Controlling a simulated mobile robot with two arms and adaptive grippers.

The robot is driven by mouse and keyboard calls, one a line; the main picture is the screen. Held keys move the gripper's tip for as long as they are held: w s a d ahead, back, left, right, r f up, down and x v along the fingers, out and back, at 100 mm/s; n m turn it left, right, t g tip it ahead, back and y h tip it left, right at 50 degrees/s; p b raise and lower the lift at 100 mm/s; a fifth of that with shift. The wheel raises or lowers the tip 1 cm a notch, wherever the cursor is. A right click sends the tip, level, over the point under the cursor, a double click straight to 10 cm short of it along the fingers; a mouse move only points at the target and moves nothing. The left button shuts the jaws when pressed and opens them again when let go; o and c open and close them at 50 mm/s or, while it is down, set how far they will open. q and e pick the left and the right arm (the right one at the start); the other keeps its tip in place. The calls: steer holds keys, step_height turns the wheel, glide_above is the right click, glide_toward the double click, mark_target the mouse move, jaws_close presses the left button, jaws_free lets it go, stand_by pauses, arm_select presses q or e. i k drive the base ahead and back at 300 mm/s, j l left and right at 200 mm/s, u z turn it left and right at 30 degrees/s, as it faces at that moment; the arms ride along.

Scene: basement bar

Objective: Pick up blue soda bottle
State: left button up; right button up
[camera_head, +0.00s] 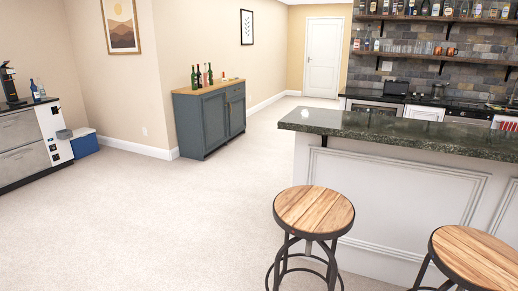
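Two small bottles stand at the far left on the counter unit; the bluish bottle (35,91) looks dark blue, but it is too small to tell whether it is the blue soda bottle. Several green, dark and red bottles (197,77) stand on the wooden top of the blue-grey cabinet. More bottles (450,9) line the upper shelf at the right, too small to tell apart. Neither of my grippers shows in the head view.
A bar with a dark stone top (400,130) fills the right side. Two round wooden stools, a nearer-left one (314,210) and a right one (478,254), stand in front of it. A blue cooler (83,143) sits by the left unit. The carpet (150,220) in the middle and left is clear.

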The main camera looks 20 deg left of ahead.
mark_target(35, 93)
steer(key=i+j+u, duration=0.25)
steer(key=j+u, duration=0.15)
steer(key=i+j+u, duration=0.3)
steer(key=j+u, duration=0.15)
steer(key=i+j+u, duration=0.6)
steer(key=u, duration=0.2)
steer(key=i+u, duration=0.4)
steer(key=i, duration=4.8)
steer(key=i+j+z, duration=0.15)
steer(key=i, duration=0.6)
steer(key=i+j, duration=0.1)
steer(key=i, duration=0.6)
steer(key=i+j+z, duration=0.15)
steer(key=i, duration=0.55)
steer(key=u, duration=0.5)
steer(key=i+l+u, duration=0.75)
steer(key=l+u, duration=0.15)
steer(key=l, duration=0.1)
